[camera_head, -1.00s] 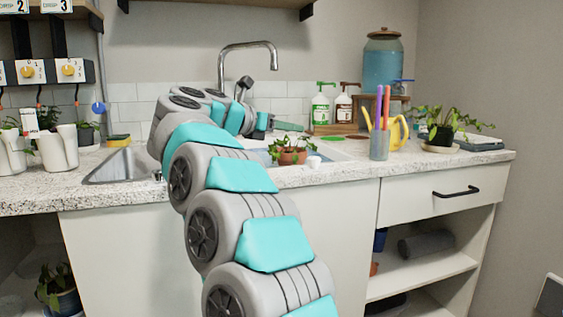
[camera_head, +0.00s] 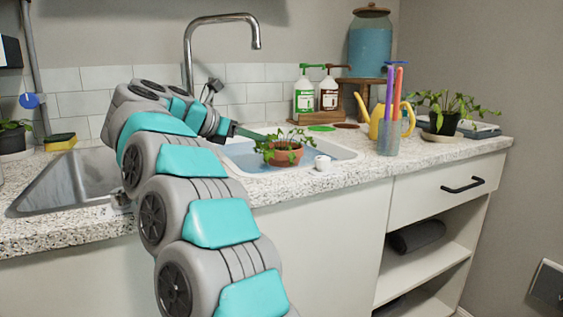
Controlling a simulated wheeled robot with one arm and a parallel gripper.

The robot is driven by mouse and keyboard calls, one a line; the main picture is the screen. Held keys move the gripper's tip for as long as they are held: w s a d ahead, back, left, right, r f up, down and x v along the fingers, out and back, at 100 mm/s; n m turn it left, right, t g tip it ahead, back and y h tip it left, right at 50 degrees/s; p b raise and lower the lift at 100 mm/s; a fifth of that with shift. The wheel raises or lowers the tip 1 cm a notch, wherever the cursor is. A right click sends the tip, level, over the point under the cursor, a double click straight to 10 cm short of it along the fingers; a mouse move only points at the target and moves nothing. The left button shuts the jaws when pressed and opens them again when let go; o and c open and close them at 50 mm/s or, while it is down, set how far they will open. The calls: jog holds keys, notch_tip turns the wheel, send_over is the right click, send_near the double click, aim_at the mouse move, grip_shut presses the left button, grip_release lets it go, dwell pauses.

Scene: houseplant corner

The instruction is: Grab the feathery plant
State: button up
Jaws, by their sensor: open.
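A leafy green plant in a terracotta pot (camera_head: 283,154) stands at the white basin on the counter. Another plant, with long arching leaflet-lined fronds in a dark pot (camera_head: 445,122), stands on a saucer at the counter's right end. I cannot tell for certain which is the feathery plant; the right one looks more frond-like. My gripper (camera_head: 251,134) is open and empty, just left of the terracotta-potted plant and near its leaves. The finger tips are small and partly hidden; I cannot tell whether they touch the leaves. My arm hides part of the sink.
A small white cup (camera_head: 322,163) sits right of the terracotta pot. A clear holder with colored sticks (camera_head: 388,140) and a yellow watering can (camera_head: 371,117) stand before the right plant. Soap bottles (camera_head: 304,97) and the faucet (camera_head: 187,60) are behind.

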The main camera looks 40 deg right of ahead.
jog(key=x, duration=0.5)
jog(key=shift+a+p, duration=0.1)
jog(key=shift+p, duration=0.2)
jog(key=shift+w, duration=0.1)
grip_shut()
jog(key=shift+f, duration=0.1)
dwell(0.9)
